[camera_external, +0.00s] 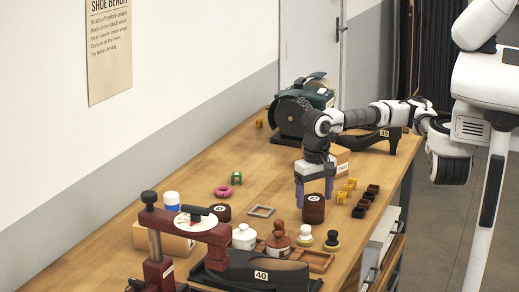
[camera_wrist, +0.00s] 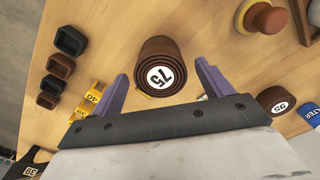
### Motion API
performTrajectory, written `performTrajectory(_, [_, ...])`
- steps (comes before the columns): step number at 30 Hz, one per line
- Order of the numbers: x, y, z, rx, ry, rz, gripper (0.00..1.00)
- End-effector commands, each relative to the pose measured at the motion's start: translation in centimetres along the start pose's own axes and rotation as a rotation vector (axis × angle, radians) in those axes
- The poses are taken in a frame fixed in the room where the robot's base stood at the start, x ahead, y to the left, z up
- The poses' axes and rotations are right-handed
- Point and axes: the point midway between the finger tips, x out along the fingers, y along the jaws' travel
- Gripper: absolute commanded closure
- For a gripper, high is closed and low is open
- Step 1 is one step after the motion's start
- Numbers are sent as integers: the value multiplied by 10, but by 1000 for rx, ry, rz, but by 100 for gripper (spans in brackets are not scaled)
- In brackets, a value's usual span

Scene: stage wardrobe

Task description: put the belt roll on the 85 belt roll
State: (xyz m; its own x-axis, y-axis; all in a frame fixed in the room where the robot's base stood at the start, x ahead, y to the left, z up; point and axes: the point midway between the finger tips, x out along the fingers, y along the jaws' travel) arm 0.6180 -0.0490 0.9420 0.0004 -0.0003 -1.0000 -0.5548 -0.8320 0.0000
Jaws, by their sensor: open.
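My gripper (camera_external: 315,190) is open, its purple fingers (camera_wrist: 118,92) apart on either side of a dark brown belt roll marked 75 (camera_wrist: 160,50). In the external view this brown roll (camera_external: 314,213) stands on the bench below and between the fingers. It looks taller than the other roll and shows a seam, like two rolls stacked; any label on a lower roll is hidden. In the wrist view I see gaps between the fingers and the roll. Another brown belt roll (camera_external: 221,213) stands apart to the left. Its label in the wrist view (camera_wrist: 278,98) looks like 95, though small.
Yellow pieces (camera_external: 346,190) and several dark small cups (camera_external: 366,201) lie right of the roll. A grinder (camera_external: 290,115) stands behind. Bare bench (camera_external: 265,185) lies left of my gripper.

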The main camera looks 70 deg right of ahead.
Motion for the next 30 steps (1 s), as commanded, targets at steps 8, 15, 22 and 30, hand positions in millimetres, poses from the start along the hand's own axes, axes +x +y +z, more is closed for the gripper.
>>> performTrajectory(8, [-54,0,-1,1,6,0,22])
performTrajectory(15, [-101,0,0,-1,2,0,22])
performTrajectory(22, [-120,0,0,-1,0,0,22])
performTrajectory(30, [-121,0,0,0,0,0,22])
